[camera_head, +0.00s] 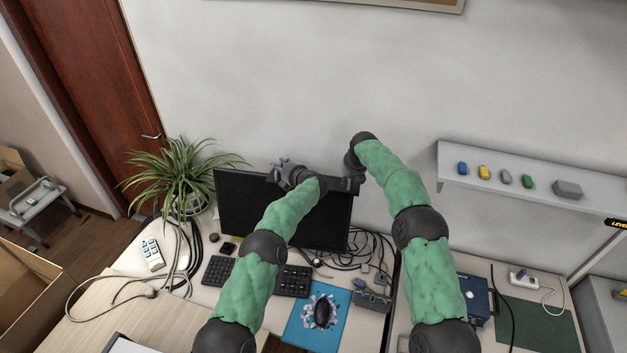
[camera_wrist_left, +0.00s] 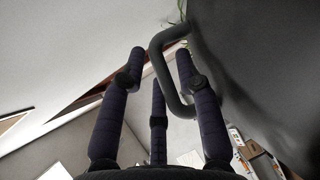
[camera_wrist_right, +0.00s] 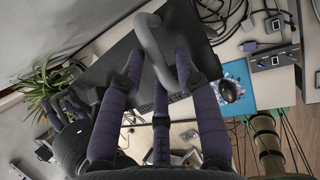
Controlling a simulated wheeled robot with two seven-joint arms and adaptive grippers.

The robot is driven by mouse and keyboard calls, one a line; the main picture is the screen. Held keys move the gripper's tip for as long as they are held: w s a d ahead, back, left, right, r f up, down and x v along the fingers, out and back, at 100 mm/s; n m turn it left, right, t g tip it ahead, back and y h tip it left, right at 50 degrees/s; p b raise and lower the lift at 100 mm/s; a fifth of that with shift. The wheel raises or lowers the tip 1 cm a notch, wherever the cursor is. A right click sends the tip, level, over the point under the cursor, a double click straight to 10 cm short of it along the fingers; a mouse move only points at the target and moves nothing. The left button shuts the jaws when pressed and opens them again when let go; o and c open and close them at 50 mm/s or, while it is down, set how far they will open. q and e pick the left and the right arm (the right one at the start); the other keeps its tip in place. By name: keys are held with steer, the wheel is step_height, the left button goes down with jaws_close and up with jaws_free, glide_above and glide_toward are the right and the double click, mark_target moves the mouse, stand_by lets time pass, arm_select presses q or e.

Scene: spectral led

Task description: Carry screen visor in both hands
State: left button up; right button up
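The screen visor, which I take to be the wide dark panel (camera_head: 240,205), stands upright at the back of the desk. I cannot tell it apart from a monitor behind it. My left gripper (camera_head: 283,174) is at its top edge. In the left wrist view a grey loop handle (camera_wrist_left: 165,75) on the panel (camera_wrist_left: 245,60) lies between the open fingers (camera_wrist_left: 161,62). My right gripper (camera_head: 350,178) is near the panel's top right. In the right wrist view another handle (camera_wrist_right: 151,42) of the panel (camera_wrist_right: 112,62) runs between its open fingers (camera_wrist_right: 158,62). Finger contact is unclear.
A potted plant (camera_head: 180,180) stands left of the panel. The keyboard (camera_head: 218,270), a mouse (camera_head: 321,311) on a blue mat (camera_head: 300,325) and loose cables (camera_head: 350,250) lie below it. A wall shelf (camera_head: 520,180) with small items is at right.

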arm_select(q)
steer(key=shift+w+a+f, duration=0.15)
steer(key=shift+w+a, duration=0.1)
steer(key=shift+w, duration=0.1)
arm_select(e)
steer(key=shift+w+f, duration=0.2)
steer(key=shift+f, duration=0.2)
arm_select(q)
jaws_close()
arm_select(e)
jaws_close()
